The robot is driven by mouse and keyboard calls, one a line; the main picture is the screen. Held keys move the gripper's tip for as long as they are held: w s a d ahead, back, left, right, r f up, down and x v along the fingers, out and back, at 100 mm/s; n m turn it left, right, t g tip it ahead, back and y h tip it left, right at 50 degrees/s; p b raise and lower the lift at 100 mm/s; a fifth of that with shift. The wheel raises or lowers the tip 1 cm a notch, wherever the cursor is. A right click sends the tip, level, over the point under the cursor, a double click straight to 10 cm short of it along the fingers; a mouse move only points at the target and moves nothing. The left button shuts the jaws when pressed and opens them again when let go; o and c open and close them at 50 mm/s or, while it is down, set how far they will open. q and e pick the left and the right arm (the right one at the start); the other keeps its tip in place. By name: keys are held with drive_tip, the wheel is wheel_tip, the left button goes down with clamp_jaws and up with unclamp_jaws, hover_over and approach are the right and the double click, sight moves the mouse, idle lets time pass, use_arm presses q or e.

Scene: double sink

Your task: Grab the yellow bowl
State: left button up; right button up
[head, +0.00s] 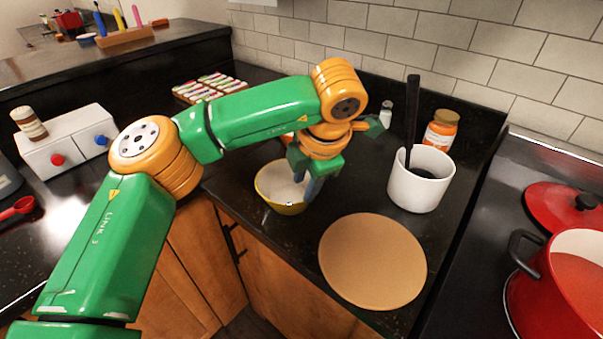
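The yellow bowl (268,203), white inside, stands upright on the black counter near its front edge. My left gripper (307,185) points down over the bowl's right side, and its fingers hide part of the rim there. I cannot tell whether the fingers touch the bowl or how far apart they are. My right gripper is not in view.
A round tan board (372,262) lies right of the bowl. Behind it stand a white crock (420,184) with a dark utensil and an orange-labelled jar (441,130). A red pot (570,290) is at the far right. A tray of small packets (208,88) lies behind my arm.

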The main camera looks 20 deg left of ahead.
sight(298, 202)
use_arm(q)
drive_tip(key=f, duration=0.1)
drive_tip(key=s+f+p, duration=0.1)
drive_tip(key=f+p, duration=0.1)
drive_tip(key=shift+s+a, duration=0.25)
drive_tip(key=shift+a, duration=0.1)
drive_tip(key=x, duration=0.2)
drive_tip(key=shift+w+f, duration=0.45)
drive_tip(key=shift+w, duration=0.1)
drive_tip(key=shift+s+r, duration=0.15)
drive_tip(key=shift+s, duration=0.1)
clamp_jaws()
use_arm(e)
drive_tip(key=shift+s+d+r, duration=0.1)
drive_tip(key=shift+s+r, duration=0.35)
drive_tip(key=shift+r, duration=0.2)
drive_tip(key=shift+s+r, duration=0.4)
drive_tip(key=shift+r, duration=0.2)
use_arm(q)
drive_tip(key=shift+w, duration=0.1)
